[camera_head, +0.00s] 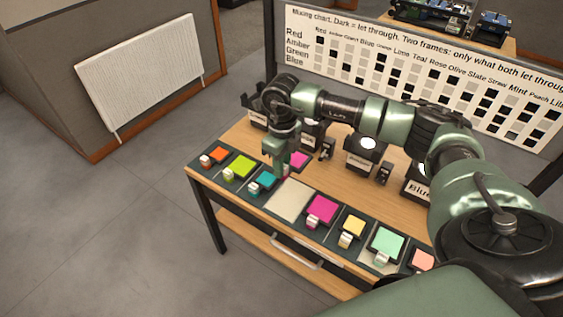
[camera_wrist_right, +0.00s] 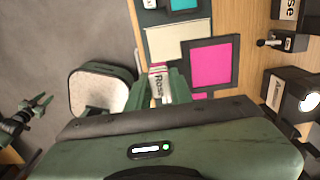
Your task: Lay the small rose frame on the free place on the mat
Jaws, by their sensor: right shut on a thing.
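The small rose frame (camera_wrist_right: 211,64) is a magenta square with a dark border and a white tab marked Rose (camera_wrist_right: 158,86). My right gripper (camera_head: 283,170) is shut on this tab. The rose frame (camera_head: 298,160) shows partly behind the gripper in the head view, above the rear edge of the mat. The free place is a bare beige rectangle (camera_head: 289,200) between a teal and a larger-looking magenta frame; it also shows in the wrist view (camera_wrist_right: 172,43), beside the held frame. My left gripper (camera_wrist_right: 38,106) seems to show small at the wrist view's left edge; its jaws are unclear.
The mat holds orange, lime (camera_head: 240,166), teal (camera_head: 264,181), magenta (camera_head: 321,210), yellow (camera_head: 352,225), mint (camera_head: 387,243) and peach frames with white tabs. Lamps (camera_head: 363,154) and small dark faders (camera_head: 385,173) stand behind on the wooden table. A mixing chart (camera_head: 400,60) rises at the back.

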